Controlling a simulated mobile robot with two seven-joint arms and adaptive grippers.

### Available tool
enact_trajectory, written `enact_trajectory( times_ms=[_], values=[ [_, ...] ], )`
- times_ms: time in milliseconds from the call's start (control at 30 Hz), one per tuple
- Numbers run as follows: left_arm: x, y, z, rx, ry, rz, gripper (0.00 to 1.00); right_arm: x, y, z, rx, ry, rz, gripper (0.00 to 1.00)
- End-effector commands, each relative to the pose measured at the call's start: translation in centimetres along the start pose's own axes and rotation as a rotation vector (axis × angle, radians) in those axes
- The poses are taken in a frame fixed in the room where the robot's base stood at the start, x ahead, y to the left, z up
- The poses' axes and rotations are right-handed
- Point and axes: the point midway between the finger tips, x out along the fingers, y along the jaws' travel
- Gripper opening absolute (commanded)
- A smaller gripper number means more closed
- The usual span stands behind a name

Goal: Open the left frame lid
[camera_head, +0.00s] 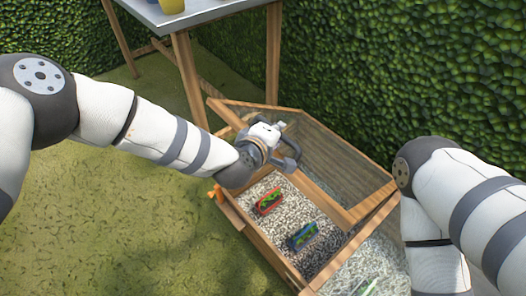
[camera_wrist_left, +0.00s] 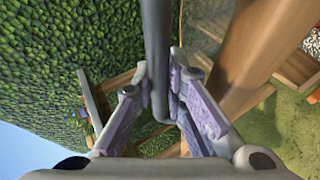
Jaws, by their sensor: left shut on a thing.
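The wooden frame box (camera_head: 258,231) stands on the grass, its left compartment filled with pale gravel. Its left frame lid (camera_head: 340,163), a wood-edged see-through panel, is raised and tilted up toward the hedge, leaving the gravel uncovered. My left gripper (camera_head: 289,150) is at the lid, above the box. In the left wrist view its fingers (camera_wrist_left: 160,75) are shut on a dark grey handle bar (camera_wrist_left: 156,35). My right arm comes in from the right, over the box's right part; its gripper is out of view.
A red planter (camera_head: 269,202) and a blue planter (camera_head: 302,236) lie on the gravel. A table (camera_head: 215,10) with a yellow pot (camera_head: 171,5) stands behind. A hedge (camera_head: 400,70) closes the back; open grass (camera_head: 130,225) lies at left.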

Motion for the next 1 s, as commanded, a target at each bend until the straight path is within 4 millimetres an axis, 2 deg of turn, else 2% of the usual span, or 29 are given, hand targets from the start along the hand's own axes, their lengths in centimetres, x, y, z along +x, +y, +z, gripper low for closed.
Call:
enact_trajectory(
  times_ms=[33,100,300,733,767,833,867,1000],
  values=[
    [0.1,1.4,0.0,0.003,0.002,0.007,0.0,-0.4,0.0,0.0,0.0,0.006,0.0,0.4],
    [0.4,2.5,0.1,0.002,0.002,0.006,0.0,-0.6,0.0,0.0,0.0,0.009,0.0,0.4],
    [0.9,4.2,0.3,0.002,0.002,0.004,0.0,-0.9,0.0,0.0,0.0,0.014,0.0,0.4],
    [1.1,4.5,0.3,0.0,0.002,0.002,0.0,-0.9,0.0,0.0,0.0,0.015,0.0,0.4],
    [1.1,4.5,0.3,0.0,0.002,0.002,0.14,-0.9,0.0,0.0,0.0,0.015,0.0,0.4],
    [1.1,4.4,0.3,0.0,0.002,0.002,0.3,-0.9,0.0,0.0,0.0,0.015,0.0,0.4],
    [1.1,4.4,0.3,0.0,0.002,0.002,0.33,-0.9,0.0,0.0,0.0,0.015,0.0,0.4],
    [1.1,4.4,0.3,-0.001,0.001,0.001,0.33,-0.9,0.0,0.0,0.0,0.015,0.0,0.4]
  ],
)
